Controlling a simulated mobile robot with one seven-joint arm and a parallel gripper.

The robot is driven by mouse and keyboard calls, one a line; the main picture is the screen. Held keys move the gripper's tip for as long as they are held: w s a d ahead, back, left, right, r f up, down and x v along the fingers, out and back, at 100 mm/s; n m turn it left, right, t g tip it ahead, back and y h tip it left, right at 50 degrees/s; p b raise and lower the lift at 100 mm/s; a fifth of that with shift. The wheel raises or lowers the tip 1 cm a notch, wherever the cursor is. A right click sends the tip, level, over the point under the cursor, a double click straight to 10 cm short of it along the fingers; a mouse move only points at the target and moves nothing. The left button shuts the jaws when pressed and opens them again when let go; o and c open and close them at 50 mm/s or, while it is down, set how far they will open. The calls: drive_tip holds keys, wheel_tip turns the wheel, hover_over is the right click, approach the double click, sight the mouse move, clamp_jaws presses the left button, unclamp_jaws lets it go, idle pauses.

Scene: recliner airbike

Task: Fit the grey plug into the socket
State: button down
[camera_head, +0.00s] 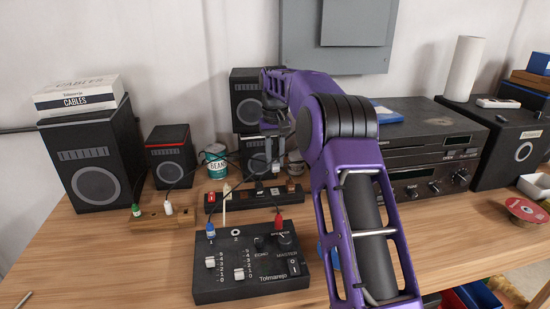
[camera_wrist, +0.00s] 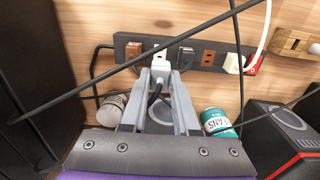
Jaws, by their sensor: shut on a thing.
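My gripper (camera_wrist: 162,82) is shut on the grey plug (camera_wrist: 160,62), with the plug at its fingertips and a dark cord looping back between the fingers. In the head view the light plug (camera_head: 276,169) shows below my gripper (camera_head: 279,148), seemingly above the black power strip (camera_head: 228,205). In the wrist view the plug overlaps the strip (camera_wrist: 121,42), between a brown socket (camera_wrist: 133,49) and a dark plug (camera_wrist: 186,57). Another brown socket (camera_wrist: 208,58) lies further right. I cannot tell whether the plug touches the strip; the socket behind it is hidden.
A bean can (camera_head: 216,161) and speakers (camera_head: 168,155) stand behind the strip. A mixer (camera_head: 250,262) stands in front. Loose black cables (camera_wrist: 95,84) cross the space around my gripper.

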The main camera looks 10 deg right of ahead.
sight(275, 174)
drive_tip(key=shift+f+b, duration=1.15)
drive_tip(key=shift+f, duration=1.45)
drive_tip(key=shift+p, duration=1.15)
drive_tip(key=shift+f+b, duration=0.7)
drive_tip(key=shift+f, duration=0.7)
drive_tip(key=c, duration=0.6)
unclamp_jaws()
